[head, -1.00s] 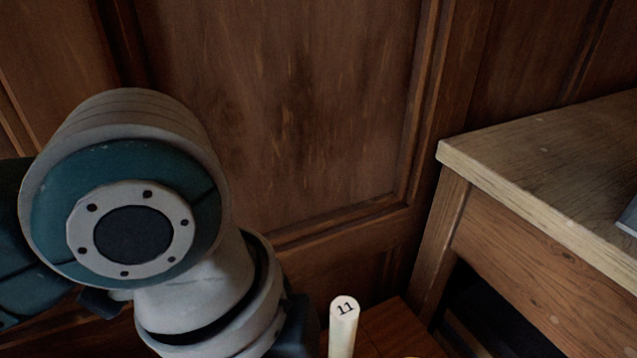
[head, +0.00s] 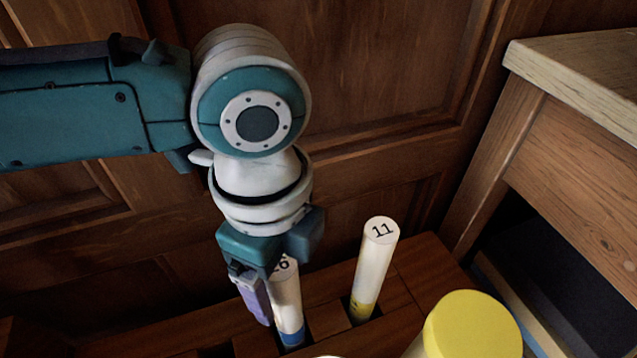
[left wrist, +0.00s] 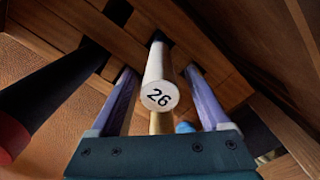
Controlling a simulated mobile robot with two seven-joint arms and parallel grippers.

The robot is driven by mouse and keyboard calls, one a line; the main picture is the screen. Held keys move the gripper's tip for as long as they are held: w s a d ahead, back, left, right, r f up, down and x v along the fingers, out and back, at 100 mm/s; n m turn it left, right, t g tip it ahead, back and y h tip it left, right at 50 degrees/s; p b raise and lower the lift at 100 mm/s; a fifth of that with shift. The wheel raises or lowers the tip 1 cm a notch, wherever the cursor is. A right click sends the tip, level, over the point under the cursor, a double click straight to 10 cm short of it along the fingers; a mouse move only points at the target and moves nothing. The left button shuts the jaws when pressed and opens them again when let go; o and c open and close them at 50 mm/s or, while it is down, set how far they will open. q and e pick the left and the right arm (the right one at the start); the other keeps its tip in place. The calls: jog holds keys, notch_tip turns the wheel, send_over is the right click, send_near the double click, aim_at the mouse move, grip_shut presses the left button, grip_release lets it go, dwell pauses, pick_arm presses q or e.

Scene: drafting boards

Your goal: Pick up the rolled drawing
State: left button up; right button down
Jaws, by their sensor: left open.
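A white rolled drawing marked 26 (head: 288,303), with a blue band low down, stands upright in a slot of the wooden rack (head: 415,278). In the left wrist view its numbered end (left wrist: 160,96) faces the camera. My left gripper (head: 274,318) points down at it; one lavender finger shows on its left in the head view, and the other is hidden. In the left wrist view the open fingers (left wrist: 158,72) lie on either side of the roll, with gaps visible. A second white roll, marked 11 (head: 375,265), with a yellow band, stands to the right.
A thick yellow-topped cylinder (head: 472,325) stands at the front right. A wooden desk (head: 580,150) is on the right, and a panelled wall (head: 385,80) is behind. In the left wrist view a dark, red-ended cylinder (left wrist: 55,85) lies left of the fingers.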

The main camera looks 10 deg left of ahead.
pick_arm(q)
jog(key=shift+f, duration=0.95)
jog(key=shift+r, duration=0.1)
grip_shut()
